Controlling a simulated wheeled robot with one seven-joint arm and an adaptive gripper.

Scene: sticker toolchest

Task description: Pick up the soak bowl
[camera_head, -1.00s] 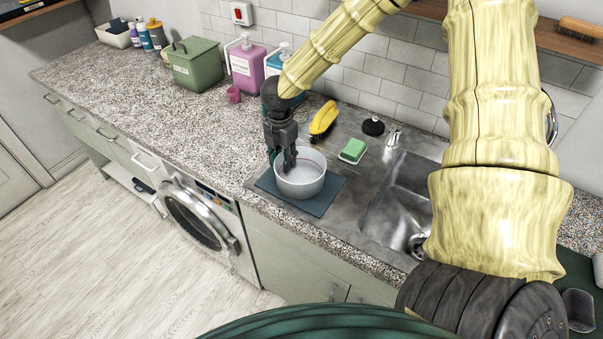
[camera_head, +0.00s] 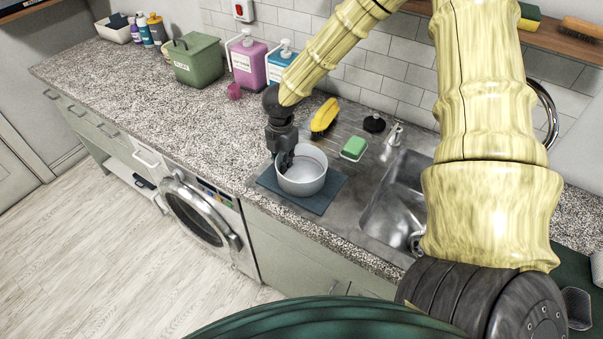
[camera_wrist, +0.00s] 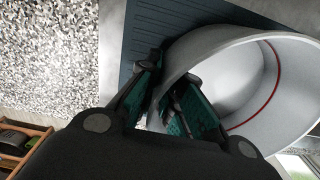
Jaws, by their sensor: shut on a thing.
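The soak bowl (camera_head: 303,181) is white and round with a red line inside. It stands upright over a dark blue mat (camera_head: 327,194) beside the sink; I cannot tell whether it touches the mat. My gripper (camera_head: 286,163) is shut on the bowl's left wall. In the wrist view my gripper (camera_wrist: 182,105) has one green-padded finger outside the wall and one inside the bowl (camera_wrist: 255,75). The mat (camera_wrist: 165,30) also shows there behind the bowl.
The sink basin (camera_head: 395,212) and tap (camera_head: 394,135) are to the right. A green sponge (camera_head: 354,148), a yellow brush (camera_head: 324,116) and a black stopper (camera_head: 374,123) lie behind. A pink cup (camera_head: 234,91), dispensers (camera_head: 248,62) and a green bin (camera_head: 195,61) stand left.

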